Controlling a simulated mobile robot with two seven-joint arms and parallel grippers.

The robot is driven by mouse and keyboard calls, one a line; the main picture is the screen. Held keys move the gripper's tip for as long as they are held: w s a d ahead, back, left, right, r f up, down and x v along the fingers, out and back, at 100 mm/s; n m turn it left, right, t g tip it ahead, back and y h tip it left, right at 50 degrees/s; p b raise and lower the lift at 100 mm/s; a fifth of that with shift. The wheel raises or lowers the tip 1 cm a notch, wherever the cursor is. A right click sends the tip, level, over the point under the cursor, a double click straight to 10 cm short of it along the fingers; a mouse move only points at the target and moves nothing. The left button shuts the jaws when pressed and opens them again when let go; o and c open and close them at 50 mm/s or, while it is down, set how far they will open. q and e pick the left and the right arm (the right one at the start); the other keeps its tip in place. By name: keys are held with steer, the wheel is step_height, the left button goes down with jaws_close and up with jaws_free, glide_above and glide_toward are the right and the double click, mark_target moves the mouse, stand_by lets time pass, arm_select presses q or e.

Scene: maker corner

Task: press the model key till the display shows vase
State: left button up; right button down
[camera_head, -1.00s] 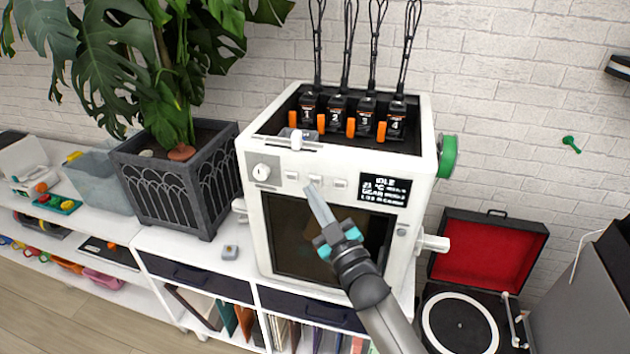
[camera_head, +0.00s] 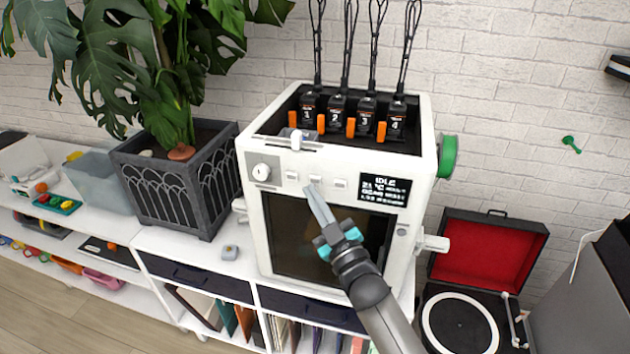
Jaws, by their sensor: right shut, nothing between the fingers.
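The white printer (camera_head: 260,225) stands on the shelf unit with a dark front window. Its front panel has a row of three small keys, a left key (camera_head: 291,176), a middle key (camera_head: 316,180) and a right key (camera_head: 341,183); I cannot read any labels on them. The display (camera_head: 385,190) is black with white text; the top line reads IDLE and the smaller lines are too blurred to read surely. My right gripper (camera_head: 312,190) is shut and empty, its tips just below the middle key; I cannot tell if they touch. My left gripper is not in view.
Numbered black cartridges (camera_head: 337,112) fill the printer's top. A potted plant (camera_head: 175,190) stands to the left, and an open record player (camera_head: 480,260) to the right.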

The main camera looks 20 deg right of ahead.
steer(key=shift+w+d, duration=0.1)
steer(key=shift+w+d, duration=0.15)
steer(key=shift+w, duration=0.1)
stand_by(0.3)
steer(key=shift+w+d+b, duration=0.25)
steer(key=shift+w+b, duration=0.05)
stand_by(0.6)
stand_by(0.4)
steer(key=shift+s+a+p, duration=0.4)
steer(key=shift+s+a, duration=0.05)
steer(key=shift+s, duration=0.2)
steer(key=s+a+p, duration=0.1)
steer(key=s, duration=0.1)
steer(key=s+a+p, duration=0.1)
steer(key=s+a, duration=0.1)
steer(key=shift+s, duration=0.1)
